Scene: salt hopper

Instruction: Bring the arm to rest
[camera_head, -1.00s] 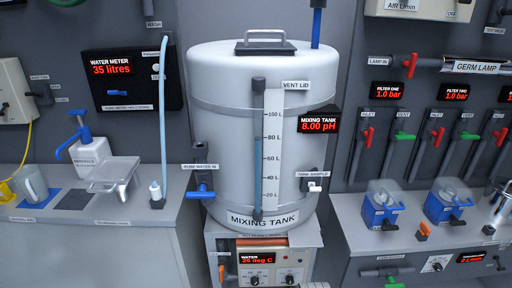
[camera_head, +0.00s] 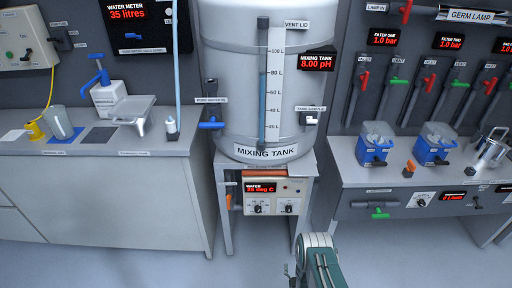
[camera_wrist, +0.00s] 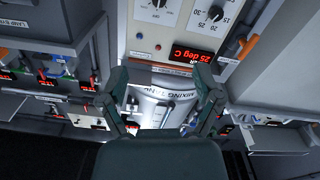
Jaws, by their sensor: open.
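My arm (camera_head: 318,264) shows at the bottom middle of the head view, in front of the stand under the mixing tank. In the wrist view my gripper (camera_wrist: 160,75) has its two dark green fingers spread wide apart. It is open, with nothing between the fingers. Behind it, upside down, are the mixing tank (camera_wrist: 165,97) and the heater panel reading 25 deg C (camera_wrist: 155,35). The fingers appear clear of both.
The white mixing tank (camera_head: 225,90) stands on its stand in the middle. The left counter (camera_head: 110,200) holds a jug, a pump bottle and a metal tray. The right bench (camera_head: 350,175) holds blue-based containers. Grey floor (camera_head: 170,268) is open in front.

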